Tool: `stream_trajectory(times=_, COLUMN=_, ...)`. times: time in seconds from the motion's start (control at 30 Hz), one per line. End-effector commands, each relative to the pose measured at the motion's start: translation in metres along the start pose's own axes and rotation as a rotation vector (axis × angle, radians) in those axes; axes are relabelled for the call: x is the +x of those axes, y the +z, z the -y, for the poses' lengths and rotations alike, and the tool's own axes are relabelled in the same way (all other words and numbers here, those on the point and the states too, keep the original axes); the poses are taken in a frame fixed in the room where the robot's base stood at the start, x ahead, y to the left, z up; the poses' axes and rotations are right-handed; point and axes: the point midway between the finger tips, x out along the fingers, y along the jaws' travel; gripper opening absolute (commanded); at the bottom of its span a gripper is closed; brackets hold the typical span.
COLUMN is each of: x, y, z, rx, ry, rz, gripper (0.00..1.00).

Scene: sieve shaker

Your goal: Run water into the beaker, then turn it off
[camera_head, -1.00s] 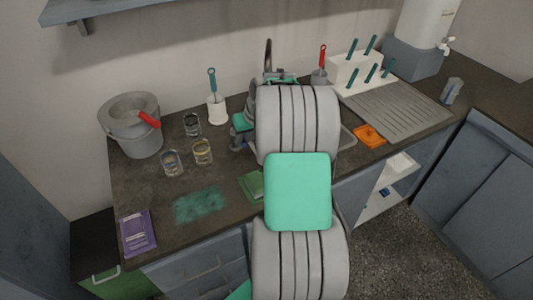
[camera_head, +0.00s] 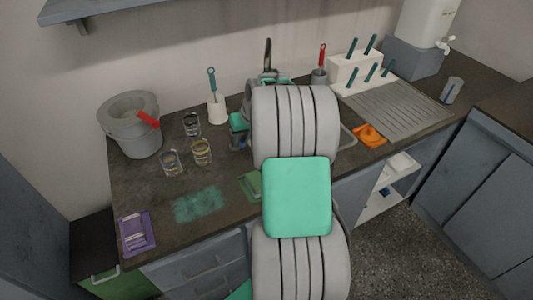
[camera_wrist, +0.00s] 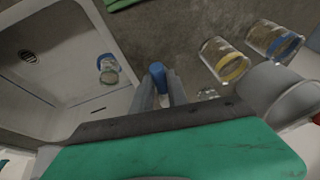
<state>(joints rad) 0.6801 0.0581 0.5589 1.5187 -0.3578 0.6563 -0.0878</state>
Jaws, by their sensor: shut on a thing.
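In the wrist view a glass beaker with a blue band (camera_wrist: 108,68) stands in the grey sink (camera_wrist: 60,75), to the left of my fingers. My gripper (camera_wrist: 160,92) is shut on a blue piece (camera_wrist: 158,72), which looks like the tap handle. I see no clear water stream, and the beaker's fill level is too small to tell. In the head view the tap's dark spout (camera_head: 268,54) rises behind my arm, which hides the sink bowl, the beaker and my fingertips.
Glasses with a yellow band (camera_head: 202,151), a blue band (camera_head: 171,163) and a dark band (camera_head: 192,124) stand on the counter to the left. A grey bucket (camera_head: 135,140) stands farther left. An orange cloth (camera_head: 369,135) lies beside the ribbed drainer (camera_head: 400,108).

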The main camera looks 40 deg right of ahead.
Motion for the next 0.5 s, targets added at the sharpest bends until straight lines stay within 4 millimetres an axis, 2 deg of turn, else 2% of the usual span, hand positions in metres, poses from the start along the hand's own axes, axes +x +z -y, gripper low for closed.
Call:
stream_trajectory(times=0.37, x=-0.001, y=-0.002, z=0.003, rx=-0.007, ry=-0.005, rz=-0.004, gripper=0.00)
stream_trajectory(times=0.5, x=-0.003, y=-0.005, z=-0.007, rx=-0.110, ry=-0.047, rz=0.014, gripper=0.00)
